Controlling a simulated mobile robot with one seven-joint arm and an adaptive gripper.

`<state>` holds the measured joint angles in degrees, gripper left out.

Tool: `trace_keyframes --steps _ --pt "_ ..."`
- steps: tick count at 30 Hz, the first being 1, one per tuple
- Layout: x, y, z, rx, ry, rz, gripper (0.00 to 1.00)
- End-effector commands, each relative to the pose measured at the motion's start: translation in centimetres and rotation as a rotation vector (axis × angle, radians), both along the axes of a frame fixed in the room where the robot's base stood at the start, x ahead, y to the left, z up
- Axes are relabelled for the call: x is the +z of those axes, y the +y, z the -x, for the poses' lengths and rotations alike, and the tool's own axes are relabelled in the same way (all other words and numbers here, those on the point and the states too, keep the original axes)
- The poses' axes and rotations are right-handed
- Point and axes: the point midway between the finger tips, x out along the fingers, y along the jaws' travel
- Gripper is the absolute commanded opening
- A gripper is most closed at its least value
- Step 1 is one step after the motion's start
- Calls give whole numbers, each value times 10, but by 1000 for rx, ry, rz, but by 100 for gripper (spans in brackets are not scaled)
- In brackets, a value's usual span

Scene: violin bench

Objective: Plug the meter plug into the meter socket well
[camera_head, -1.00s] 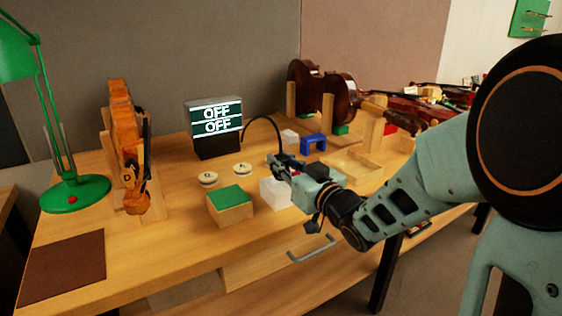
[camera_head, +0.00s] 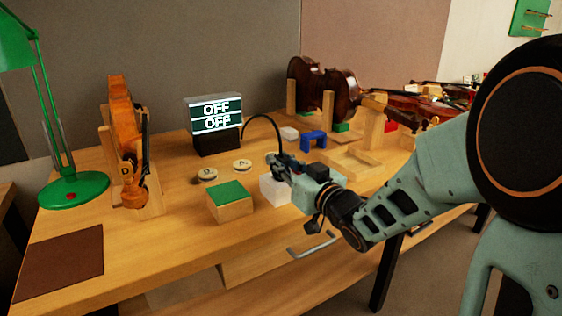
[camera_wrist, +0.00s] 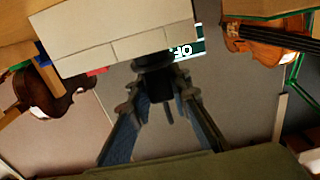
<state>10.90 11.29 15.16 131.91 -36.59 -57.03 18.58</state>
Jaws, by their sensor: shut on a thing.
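The meter (camera_head: 214,125) stands at the back of the bench, and both lines of its screen read OFF. A black cable (camera_head: 262,117) arcs from it down to my gripper (camera_head: 276,165). My gripper is shut on the dark meter plug (camera_wrist: 153,64), which is mostly hidden by the fingers in the head view. In the wrist view the fingers (camera_wrist: 163,95) close around it. A white block (camera_head: 273,188) sits just below and in front of the gripper; I cannot tell whether they touch. I cannot make out the socket well's opening in either view.
A wooden box with a green top (camera_head: 230,202) and round labelled discs (camera_head: 242,165) lie left of the gripper. A blue bracket (camera_head: 313,140) and shallow wooden tray (camera_head: 348,163) are to the right. A violin on a stand (camera_head: 125,150) and green lamp (camera_head: 72,188) stand left.

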Motion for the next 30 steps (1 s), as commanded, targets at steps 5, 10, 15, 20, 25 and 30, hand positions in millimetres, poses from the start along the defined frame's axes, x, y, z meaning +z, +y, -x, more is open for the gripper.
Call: trace_keyframes --steps 5,10,15,20,25,30 --pt "-6 0 0 0 0 0 0" --pt "-10 0 0 0 0 0 0" --pt "-14 0 0 0 0 0 0" --pt "-13 0 0 0 0 0 33" --pt "-13 0 0 0 0 0 38" --pt "-13 -1 1 -1 1 1 38"
